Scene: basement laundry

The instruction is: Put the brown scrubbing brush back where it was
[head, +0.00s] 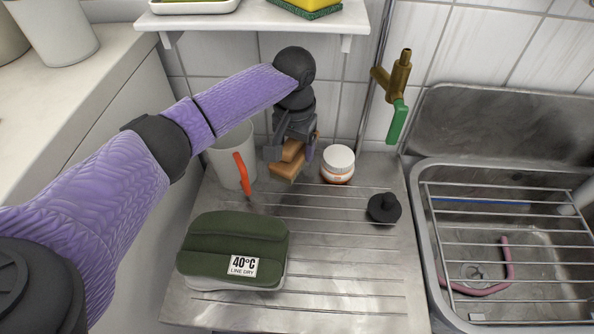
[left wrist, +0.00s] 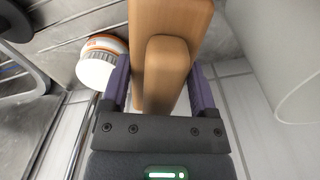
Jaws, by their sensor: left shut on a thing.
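The brown scrubbing brush (head: 286,165) is held in my left gripper (head: 294,153), low over the back of the metal draining board (head: 340,290). In the left wrist view the wooden brush (left wrist: 168,62) sits between the two purple fingers of the gripper (left wrist: 160,92), which are shut on it. I cannot tell whether the brush touches the board. The gripper hides part of the brush in the head view. My right gripper is not in view.
A white jar (head: 338,164) stands close to the right of the brush. A pale cup (head: 226,155) with an orange-handled item (head: 242,175) stands to the left. A green folded cloth (head: 232,240) and a black plug (head: 384,208) lie nearer. A shelf (head: 250,22) hangs above; a sink (head: 500,165) is right.

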